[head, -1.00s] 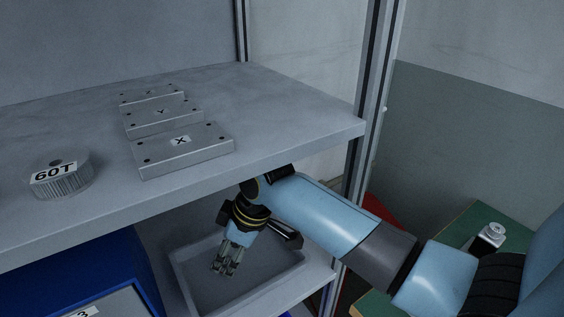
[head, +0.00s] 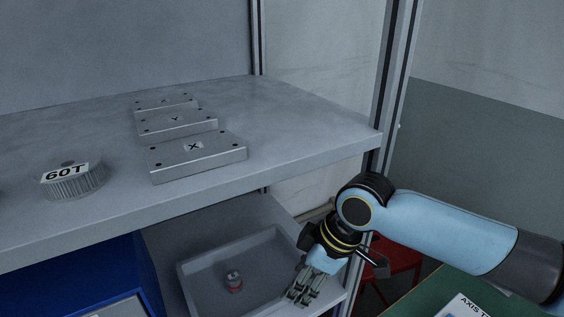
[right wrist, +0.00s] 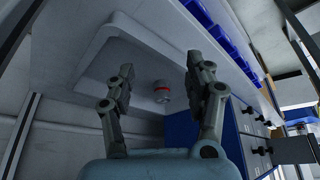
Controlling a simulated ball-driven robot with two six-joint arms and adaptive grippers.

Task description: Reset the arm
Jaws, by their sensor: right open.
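My right gripper (head: 303,293) is at the front right edge of a grey tray (head: 187,268) on the lower shelf. In the right wrist view my right gripper (right wrist: 158,82) has its two fingers spread wide, with nothing between them. The same part shows in the right wrist view (right wrist: 161,92), beyond the fingers. My left gripper is not in view.
The upper shelf (head: 290,115) holds a round gear marked 60T (head: 74,183) and several flat metal plates, the nearest marked X (head: 197,160). A blue cabinet (head: 75,285) stands left of the tray. A metal post (head: 388,100) rises at the shelf's right corner. A red stool (head: 400,262) stands right.

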